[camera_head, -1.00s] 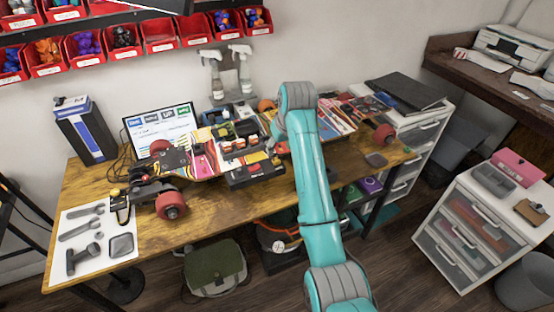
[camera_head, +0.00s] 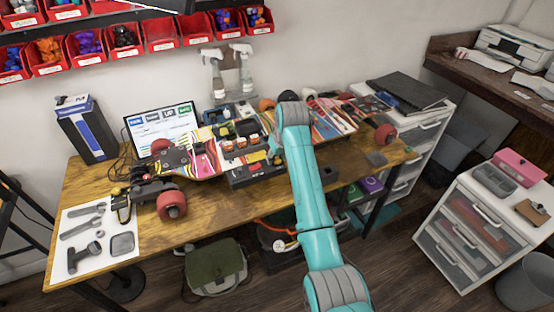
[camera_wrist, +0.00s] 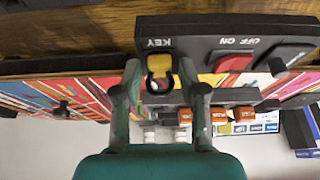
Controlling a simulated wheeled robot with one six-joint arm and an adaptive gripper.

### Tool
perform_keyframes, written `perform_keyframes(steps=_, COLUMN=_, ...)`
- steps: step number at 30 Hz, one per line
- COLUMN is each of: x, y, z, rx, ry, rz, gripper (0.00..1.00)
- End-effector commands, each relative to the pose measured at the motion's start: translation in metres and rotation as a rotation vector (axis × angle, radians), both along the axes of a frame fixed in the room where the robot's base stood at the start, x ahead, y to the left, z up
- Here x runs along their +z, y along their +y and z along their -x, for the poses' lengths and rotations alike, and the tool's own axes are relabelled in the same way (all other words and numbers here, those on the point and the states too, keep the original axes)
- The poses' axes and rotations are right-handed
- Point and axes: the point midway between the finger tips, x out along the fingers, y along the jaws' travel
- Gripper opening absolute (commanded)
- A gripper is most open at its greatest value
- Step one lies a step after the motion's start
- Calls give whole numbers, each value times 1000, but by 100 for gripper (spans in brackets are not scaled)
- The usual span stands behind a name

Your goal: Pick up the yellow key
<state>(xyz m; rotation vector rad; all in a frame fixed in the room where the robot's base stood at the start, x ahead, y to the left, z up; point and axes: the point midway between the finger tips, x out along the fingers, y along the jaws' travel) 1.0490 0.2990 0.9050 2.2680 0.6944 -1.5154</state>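The yellow key (camera_wrist: 158,64) shows in the wrist view, upper middle, at the black control panel (camera_wrist: 205,43) beside the printed word KEY, which appears upside down. A dark ring or slot shows at its lower part. My gripper (camera_wrist: 160,74) is open, with one finger to the left of the key and one to the right. A gap shows on both sides, and contact cannot be made out. In the head view my arm hides most of the gripper, and the key cannot be made out there.
A red switch (camera_wrist: 234,62) marked OFF ON sits right of the key on the panel. Orange-topped parts (camera_wrist: 218,115) stand close to my right finger. In the head view, the skateboard wheel (camera_head: 171,205) and monitor (camera_head: 163,125) crowd the wooden table (camera_head: 200,228).

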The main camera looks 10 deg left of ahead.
Motion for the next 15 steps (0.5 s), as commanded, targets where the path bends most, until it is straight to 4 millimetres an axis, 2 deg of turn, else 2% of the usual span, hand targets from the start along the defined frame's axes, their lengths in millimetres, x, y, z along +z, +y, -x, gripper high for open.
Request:
perform_keyframes(steps=1, x=0, y=0, z=0, rx=0, ry=0, rz=0, gripper=22)
perform_keyframes(steps=3, x=0, y=0, z=0, rx=0, ry=0, rz=0, gripper=4)
perform_keyframes(steps=4, x=0, y=0, z=0, rx=0, ry=0, rz=0, gripper=0)
perform_keyframes(steps=15, x=5, y=0, z=0, rx=0, ry=-1, rz=-1, gripper=0)
